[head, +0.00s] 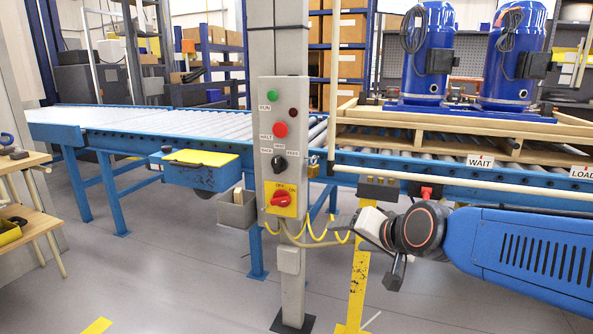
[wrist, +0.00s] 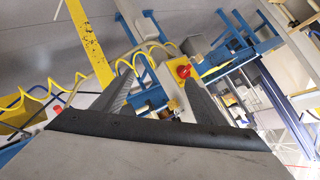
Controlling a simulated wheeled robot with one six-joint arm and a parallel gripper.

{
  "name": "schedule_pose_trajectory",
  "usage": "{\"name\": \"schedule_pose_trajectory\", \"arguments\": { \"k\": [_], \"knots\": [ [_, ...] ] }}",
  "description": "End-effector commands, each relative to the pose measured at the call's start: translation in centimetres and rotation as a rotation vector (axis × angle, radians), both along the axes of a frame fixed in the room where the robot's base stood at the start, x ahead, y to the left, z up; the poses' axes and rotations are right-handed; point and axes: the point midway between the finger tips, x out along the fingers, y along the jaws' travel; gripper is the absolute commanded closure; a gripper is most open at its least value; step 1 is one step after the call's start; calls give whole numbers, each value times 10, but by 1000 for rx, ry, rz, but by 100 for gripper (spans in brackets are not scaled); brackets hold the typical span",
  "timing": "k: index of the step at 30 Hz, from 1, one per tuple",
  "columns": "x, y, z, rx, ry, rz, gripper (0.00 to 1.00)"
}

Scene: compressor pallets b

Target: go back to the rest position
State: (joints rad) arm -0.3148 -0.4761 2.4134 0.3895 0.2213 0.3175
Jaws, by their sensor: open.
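My gripper (head: 345,224) is in the head view at the end of my blue arm, which reaches in from the right. It is in front of the lower right of the grey control box (head: 283,150), near its yellow cables. In the wrist view my gripper (wrist: 157,76) has its two dark fingers spread apart with nothing held between them. Beyond them the red rotary switch (wrist: 183,71) shows on its yellow plate. In the head view this red switch (head: 281,198) is low on the box, and nothing touches it.
A grey post (head: 291,290) carries the box. A yellow post (head: 356,290) stands close to my gripper. Behind are a blue roller conveyor (head: 190,118) and a wooden pallet (head: 430,140) with blue compressors. The floor at front left is mostly clear.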

Motion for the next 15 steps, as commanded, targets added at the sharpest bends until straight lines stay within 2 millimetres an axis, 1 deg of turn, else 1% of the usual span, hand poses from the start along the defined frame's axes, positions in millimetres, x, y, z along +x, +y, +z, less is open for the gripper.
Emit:
{"name": "schedule_pose_trajectory", "arguments": {
  "k": [1, 5, 6, 8, 9, 12, 15],
  "knots": [
    [-18, -19, -7, -60, 25, 16, 34],
    [-68, -62, -36, -236, 121, 77, 34],
    [-85, -76, -45, -287, 155, 93, 34],
    [-111, -96, -58, -361, 208, 117, 34],
    [-127, -108, -65, -406, 245, 128, 34],
    [-164, -133, -81, -495, 326, 156, 34],
    [-190, -150, -92, -554, 389, 172, 34]
  ]
}}
